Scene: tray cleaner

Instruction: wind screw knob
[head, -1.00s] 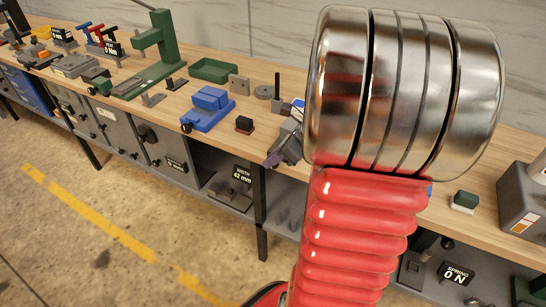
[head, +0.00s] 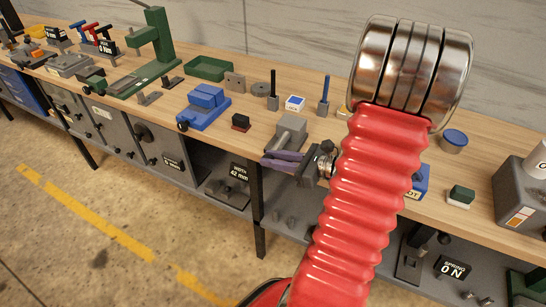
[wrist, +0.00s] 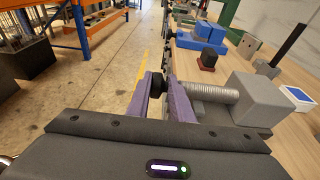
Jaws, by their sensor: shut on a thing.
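A grey block (wrist: 255,97) on the bench has a silver threaded screw (wrist: 212,91) running out of its near side, ending in a small black knob (wrist: 155,85). My gripper (wrist: 155,92), with purple fingers, is shut on the knob, one finger on each side of it. In the head view, my gripper (head: 272,161) is at the bench's front edge, beside the grey block (head: 291,130). The knob is hidden by the fingers there.
A blue vise (head: 204,107) and a small dark block with a red base (head: 241,122) stand to the left. A white-and-blue box (head: 295,103) and thin posts stand behind. A grey machine (head: 522,190) is at the right. Open floor lies in front.

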